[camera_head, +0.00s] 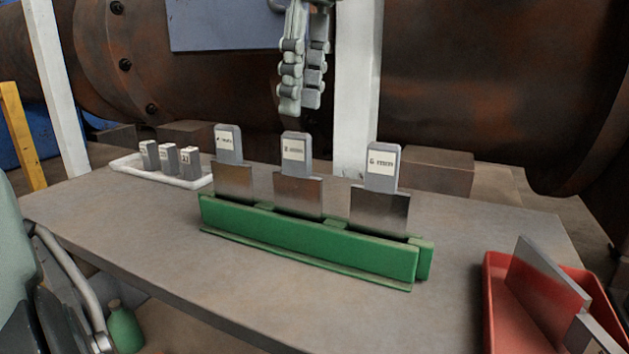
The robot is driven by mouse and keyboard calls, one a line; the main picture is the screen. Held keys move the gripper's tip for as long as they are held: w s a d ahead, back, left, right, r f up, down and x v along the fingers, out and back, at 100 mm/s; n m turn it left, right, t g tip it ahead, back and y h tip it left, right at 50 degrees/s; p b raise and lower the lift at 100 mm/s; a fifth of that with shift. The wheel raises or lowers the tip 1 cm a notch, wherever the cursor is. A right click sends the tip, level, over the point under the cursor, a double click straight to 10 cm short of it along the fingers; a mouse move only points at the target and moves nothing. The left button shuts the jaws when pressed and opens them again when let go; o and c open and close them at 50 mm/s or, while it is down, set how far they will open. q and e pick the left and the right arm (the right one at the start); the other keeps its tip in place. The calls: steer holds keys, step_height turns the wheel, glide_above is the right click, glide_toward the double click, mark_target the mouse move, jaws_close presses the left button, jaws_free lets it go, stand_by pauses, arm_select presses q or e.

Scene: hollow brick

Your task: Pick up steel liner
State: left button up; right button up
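Three upright steel liners with grey labelled tabs stand in a green rack (310,243) on the table. The left liner (233,182) has a label too small to read surely. The middle liner (297,193) has a blurred label, and the right liner (379,208) reads "6 mm". Their lower edges are hidden in the rack. My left gripper (301,103) hangs from the top of the view, fingers down, above and apart from the middle liner's tab. Nothing shows between its fingers, which look close together from this angle; their opening is unclear. My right gripper is not seen.
A red tray (494,315) at the lower right holds metal plates (550,280). A white tray (190,184) with small labelled grey blocks stands at the back left. A white post (357,110) rises behind the rack. The tabletop (190,262) before the rack is clear.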

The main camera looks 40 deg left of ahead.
mark_target(298, 133)
arm_select(q)
steer(key=f, duration=0.4)
steer(key=s+f, duration=0.1)
steer(key=f, duration=0.1)
steer(key=shift+s+f, duration=0.1)
steer(key=shift+f, duration=0.15)
steer(key=shift+a+f, duration=0.1)
steer(key=shift+f, duration=0.4)
jaws_close()
steer(key=shift+r, duration=0.1)
